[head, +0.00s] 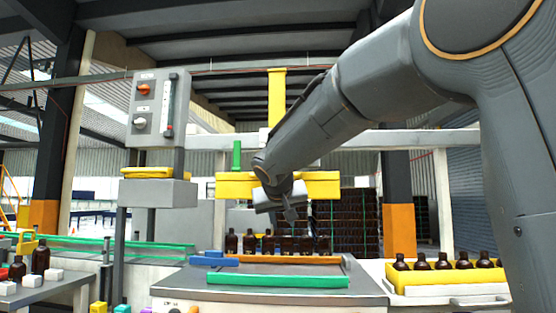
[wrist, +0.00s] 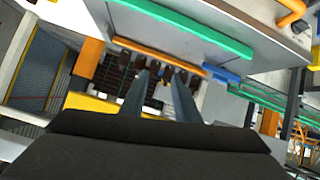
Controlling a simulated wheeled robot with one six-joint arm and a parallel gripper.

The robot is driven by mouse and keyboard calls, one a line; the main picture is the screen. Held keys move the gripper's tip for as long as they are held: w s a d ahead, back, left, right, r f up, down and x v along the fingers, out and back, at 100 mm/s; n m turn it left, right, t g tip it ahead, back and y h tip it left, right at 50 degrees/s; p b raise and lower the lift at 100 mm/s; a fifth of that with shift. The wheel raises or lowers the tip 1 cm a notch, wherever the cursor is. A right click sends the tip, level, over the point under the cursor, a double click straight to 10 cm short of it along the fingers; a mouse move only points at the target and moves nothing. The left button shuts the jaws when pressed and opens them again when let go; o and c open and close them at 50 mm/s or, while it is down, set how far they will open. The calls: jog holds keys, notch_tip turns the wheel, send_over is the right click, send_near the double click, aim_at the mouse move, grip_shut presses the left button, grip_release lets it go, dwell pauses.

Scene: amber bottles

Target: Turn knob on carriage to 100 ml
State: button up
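A grey control box (head: 155,105) stands on a post at the left in the head view. Its face has an orange-red knob (head: 143,89), a pale knob (head: 140,122) and a vertical gauge (head: 171,105). The labels are too small to read, and I cannot tell which knob is the carriage knob. My gripper (head: 290,213) is in front of the yellow crossbar (head: 235,186), right of the box and well apart from it. In the wrist view my gripper's two grey fingers (wrist: 160,98) stand apart with nothing between them.
Several amber bottles (head: 268,244) stand in a row behind the orange rail (head: 290,260). A green bar (head: 278,281) runs along the machine's front. More bottles fill a yellow crate (head: 450,283) at right. Loose bottles (head: 41,258) stand on the left table.

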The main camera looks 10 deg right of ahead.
notch_tip(320, 180, up, 25)
jog(key=w+a+m+t+h+b, duration=0.2)
jog(key=t+b, duration=0.2)
jog(key=t, duration=0.2)
jog(key=r+p+x, duration=0.1)
jog(key=p+x, duration=0.2)
jog(key=x, duration=0.4)
jog(key=shift+w+d+m, duration=0.25)
jog(key=shift+w+m, duration=0.05)
jog(key=shift+w, duration=0.05)
jog(key=shift+r, duration=0.15)
grip_shut()
